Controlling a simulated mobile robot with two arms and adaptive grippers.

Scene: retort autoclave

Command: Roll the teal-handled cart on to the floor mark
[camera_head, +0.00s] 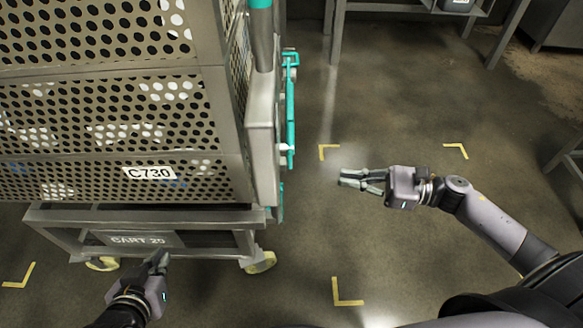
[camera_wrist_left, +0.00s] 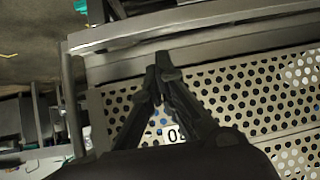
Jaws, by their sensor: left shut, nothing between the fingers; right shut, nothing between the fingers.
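The teal-handled cart (camera_head: 90,217) stands at the left of the head view, with a "CART 20" plate and yellow-rimmed casters. It bears perforated metal crates, one labelled C730. The teal handle (camera_head: 291,110) is on the cart's right side. The floor mark shows as yellow corners (camera_head: 347,300) on the floor right of the cart; the cart stands outside them. My left gripper (camera_head: 160,260) is shut and empty at the cart's lower front; whether it touches cannot be told. In the left wrist view its fingers (camera_wrist_left: 165,72) meet before a perforated panel. My right gripper (camera_head: 342,180) is shut, above the mark's left side.
Another yellow corner (camera_head: 22,276) lies on the floor at the far left. A metal table (camera_head: 428,8) stands at the top, its legs on the floor. More metal furniture (camera_head: 560,25) stands at the right edge. The floor between is clear.

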